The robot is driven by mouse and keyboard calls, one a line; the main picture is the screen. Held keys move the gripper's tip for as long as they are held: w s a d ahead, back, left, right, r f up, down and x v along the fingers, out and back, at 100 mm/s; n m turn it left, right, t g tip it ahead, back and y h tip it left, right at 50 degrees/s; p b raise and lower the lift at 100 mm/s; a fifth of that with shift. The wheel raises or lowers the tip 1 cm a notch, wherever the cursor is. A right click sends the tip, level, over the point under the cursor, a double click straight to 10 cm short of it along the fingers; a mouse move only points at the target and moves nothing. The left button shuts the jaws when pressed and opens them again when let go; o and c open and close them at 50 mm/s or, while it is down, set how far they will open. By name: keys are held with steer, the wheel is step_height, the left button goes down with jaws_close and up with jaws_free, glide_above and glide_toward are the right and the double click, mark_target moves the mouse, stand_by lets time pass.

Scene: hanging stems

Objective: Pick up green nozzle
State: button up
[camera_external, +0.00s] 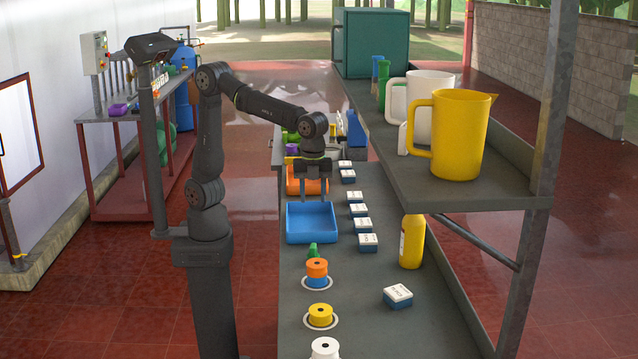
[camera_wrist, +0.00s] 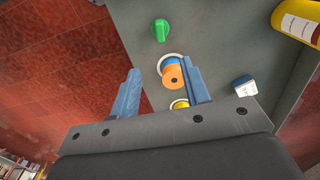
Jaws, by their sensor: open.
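The green nozzle (camera_external: 313,250) is a small piece on the grey bench, just in front of the blue tray and behind the orange and blue spool stack. It also shows at the top of the wrist view (camera_wrist: 160,30), with nothing covering it there. My gripper (camera_external: 313,196) is open and empty above the blue tray. In the wrist view my gripper (camera_wrist: 163,82) has its two fingers apart, and the nozzle lies beyond the fingertips, clear of them.
An orange spool (camera_external: 317,267) sits on a blue one near the nozzle. Yellow (camera_external: 320,315) and white (camera_external: 324,347) spools stand nearer the front. The blue tray (camera_external: 311,237) is under my gripper. White-topped boxes (camera_external: 368,242) and a yellow bottle (camera_external: 412,242) stand right. A shelf (camera_external: 470,195) overhangs the bench.

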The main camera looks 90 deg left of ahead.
mark_target(313, 245)
steer(key=a+f+m+h, duration=0.2)
steer(key=a+h, duration=0.2)
steer(key=a, duration=0.2)
steer(key=shift+g, duration=0.3)
steer(key=x, duration=1.1)
steer(key=w+x, duration=0.1)
steer(key=x, duration=0.4)
steer(key=shift+s+d+f, duration=0.15)
steer(key=shift+d+f, duration=0.1)
steer(key=shift+d, duration=0.25)
jaws_close()
